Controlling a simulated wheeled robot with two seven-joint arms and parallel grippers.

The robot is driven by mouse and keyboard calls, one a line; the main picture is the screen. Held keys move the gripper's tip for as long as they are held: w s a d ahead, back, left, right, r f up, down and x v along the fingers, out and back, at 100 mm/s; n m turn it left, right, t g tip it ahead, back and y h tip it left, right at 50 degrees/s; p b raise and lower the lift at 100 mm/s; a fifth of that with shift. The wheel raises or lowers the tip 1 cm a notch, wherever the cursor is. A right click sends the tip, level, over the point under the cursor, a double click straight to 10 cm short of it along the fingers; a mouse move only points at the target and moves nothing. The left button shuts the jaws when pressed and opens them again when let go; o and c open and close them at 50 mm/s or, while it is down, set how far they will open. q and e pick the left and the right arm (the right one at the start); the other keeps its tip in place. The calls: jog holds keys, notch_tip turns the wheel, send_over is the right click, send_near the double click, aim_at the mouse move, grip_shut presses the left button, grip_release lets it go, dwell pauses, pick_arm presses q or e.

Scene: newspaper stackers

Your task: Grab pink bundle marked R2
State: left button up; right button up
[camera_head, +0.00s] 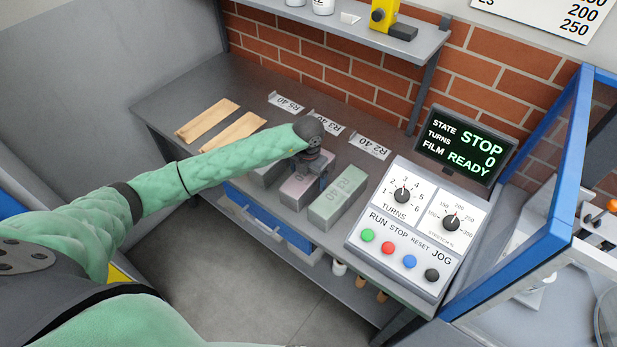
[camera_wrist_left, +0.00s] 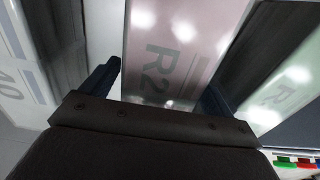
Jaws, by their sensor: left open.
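The pink bundle (camera_head: 296,193) lies on the dark bench between a grey bundle (camera_head: 266,174) and a green bundle (camera_head: 338,203). In the left wrist view the pink bundle (camera_wrist_left: 185,45) fills the middle and shows the mark R2. My left gripper (camera_head: 320,182) is over the pink bundle in the head view and hides part of it. In the wrist view my left gripper (camera_wrist_left: 160,88) is open, with one finger on each side of the pink bundle. Whether the fingers touch it cannot be told. My right gripper is not in view.
Label cards, including one reading R2 40 (camera_head: 369,147), stand behind the bundles. Two brown flat pieces (camera_head: 206,119) lie at the left of the bench. A control box (camera_head: 415,230) and a screen (camera_head: 466,146) stand at the right. A blue frame (camera_head: 560,170) rises beyond them.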

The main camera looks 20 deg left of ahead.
pick_arm(q)
jog(key=c, duration=1.8)
jog(key=shift+w, duration=0.1)
jog(key=shift+c, duration=0.2)
jog(key=shift+r, duration=0.2)
